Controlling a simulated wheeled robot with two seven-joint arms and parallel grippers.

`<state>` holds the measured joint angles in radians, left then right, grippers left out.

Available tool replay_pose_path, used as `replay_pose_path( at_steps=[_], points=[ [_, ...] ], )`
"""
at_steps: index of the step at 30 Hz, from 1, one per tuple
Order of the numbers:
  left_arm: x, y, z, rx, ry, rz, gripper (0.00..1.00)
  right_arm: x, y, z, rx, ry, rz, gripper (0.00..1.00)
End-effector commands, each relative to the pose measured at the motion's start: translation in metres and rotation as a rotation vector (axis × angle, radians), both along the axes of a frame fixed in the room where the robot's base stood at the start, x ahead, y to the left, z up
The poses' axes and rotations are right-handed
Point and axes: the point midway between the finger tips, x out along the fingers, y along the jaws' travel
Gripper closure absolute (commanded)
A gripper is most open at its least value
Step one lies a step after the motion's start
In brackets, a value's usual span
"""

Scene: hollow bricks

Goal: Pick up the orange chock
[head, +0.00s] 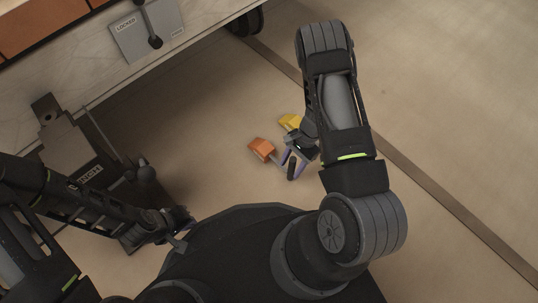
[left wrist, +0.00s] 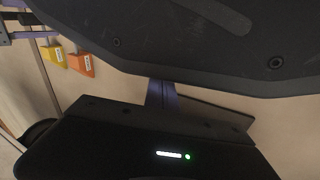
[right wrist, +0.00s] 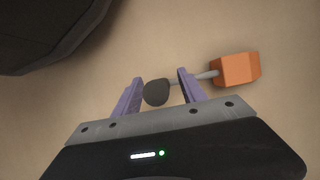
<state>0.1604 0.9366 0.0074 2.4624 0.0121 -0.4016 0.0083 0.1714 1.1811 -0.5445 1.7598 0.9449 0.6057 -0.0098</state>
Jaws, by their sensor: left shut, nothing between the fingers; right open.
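The orange chock (head: 262,148) lies on the floor, with a grey rod ending in a dark knob (right wrist: 156,92). It shows at the right in the right wrist view (right wrist: 236,69) and at the left in the left wrist view (left wrist: 81,65). My right gripper (right wrist: 159,77) is open, with the knob seen between its purple fingers and the rod passing the right finger. I cannot tell how far above the knob the fingers are. In the head view my right gripper (head: 291,160) is just right of the orange block. My left gripper (head: 183,222) is shut and empty, beside my base.
A yellow chock (head: 290,121) lies just behind the orange one, partly hidden by my right arm. A pale bench (head: 85,55) with a grey "LOCKED" plate (head: 147,30) stands at upper left. A dark floor strip (head: 430,205) runs diagonally; floor right of it is clear.

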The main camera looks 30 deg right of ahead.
Motion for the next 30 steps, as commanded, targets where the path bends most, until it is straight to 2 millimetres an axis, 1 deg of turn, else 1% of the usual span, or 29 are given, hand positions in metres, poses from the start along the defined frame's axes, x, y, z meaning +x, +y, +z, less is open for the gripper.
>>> replay_pose_path(
  at_steps=[1, 5, 23, 24, 26, 30],
  points=[
    [0.001, 0.001, -0.008, -0.001, -0.002, 0.002, 1.0, -0.002, 0.003, -0.013, -0.001, 0.002, 0.0, 0.51],
    [0.002, 0.001, -0.011, -0.002, -0.002, 0.002, 1.0, -0.003, 0.007, -0.022, -0.002, 0.002, 0.0, 0.51],
    [0.002, 0.001, -0.01, -0.002, -0.001, 0.002, 1.0, -0.003, 0.008, -0.022, -0.002, 0.002, 0.0, 0.51],
    [0.002, 0.001, -0.01, -0.002, -0.001, 0.002, 1.0, -0.003, 0.008, -0.022, -0.002, 0.002, 0.0, 0.52],
    [0.002, 0.001, -0.01, -0.002, -0.001, 0.002, 1.0, -0.003, 0.008, -0.022, -0.002, 0.002, 0.0, 0.57],
    [0.002, 0.001, -0.01, -0.002, -0.001, 0.002, 1.0, -0.003, 0.008, -0.022, -0.002, 0.002, 0.0, 0.68]
  ],
)
